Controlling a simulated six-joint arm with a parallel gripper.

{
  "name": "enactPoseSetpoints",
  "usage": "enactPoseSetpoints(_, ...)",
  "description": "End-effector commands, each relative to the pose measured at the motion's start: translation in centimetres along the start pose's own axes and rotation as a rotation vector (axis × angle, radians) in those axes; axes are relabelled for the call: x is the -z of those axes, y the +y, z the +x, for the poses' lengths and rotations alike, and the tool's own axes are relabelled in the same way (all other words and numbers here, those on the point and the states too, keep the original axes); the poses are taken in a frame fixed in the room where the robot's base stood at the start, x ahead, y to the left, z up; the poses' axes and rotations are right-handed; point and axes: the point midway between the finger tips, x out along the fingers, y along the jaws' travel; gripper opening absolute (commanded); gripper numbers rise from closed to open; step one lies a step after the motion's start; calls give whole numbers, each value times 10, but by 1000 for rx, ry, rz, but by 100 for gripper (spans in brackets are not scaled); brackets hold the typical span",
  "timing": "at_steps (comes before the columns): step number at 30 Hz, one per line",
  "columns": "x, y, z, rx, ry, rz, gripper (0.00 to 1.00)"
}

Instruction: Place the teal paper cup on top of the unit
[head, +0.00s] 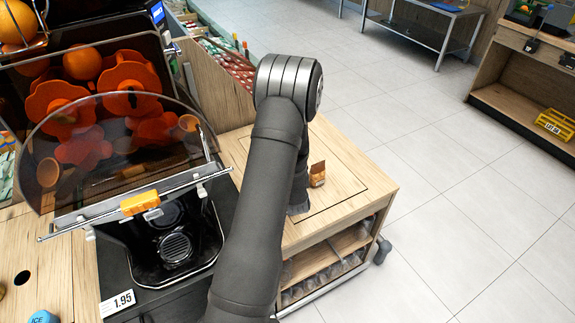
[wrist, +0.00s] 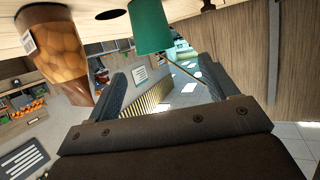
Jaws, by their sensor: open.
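The teal paper cup (wrist: 151,27) shows at the top of the wrist view, cut by the frame edge, against a pale wooden surface. My gripper (wrist: 163,68) is open, with its two dark fingers apart. The cup appears beyond the fingertips, in line with the gap; I cannot tell how far away it is, and nothing is held. In the head view I cannot make out the teal cup, and my arm hides most of the gripper. The juicer unit (head: 115,95) stands at the left, with a clear curved cover, orange press parts and a wire basket of oranges above.
A brown, orange-patterned tapered container (wrist: 58,55) is left of the cup in the wrist view. The wooden counter (head: 345,190) bears a small brown item (head: 317,174). A blue ICE-marked item (head: 43,317) sits at lower left. The tiled floor is open at right.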

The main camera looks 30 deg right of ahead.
Motion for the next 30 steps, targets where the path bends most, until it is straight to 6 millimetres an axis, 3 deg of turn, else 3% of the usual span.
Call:
enactPoseSetpoints(3,-1,0,27,1,0,1,79)
enactPoseSetpoints(7,0,0,48,1,0,0,79)
enactPoseSetpoints(15,0,2,66,-1,0,1,79)
enactPoseSetpoints(24,2,8,106,0,-1,0,79)
enactPoseSetpoints(30,2,8,112,-1,-1,1,79)
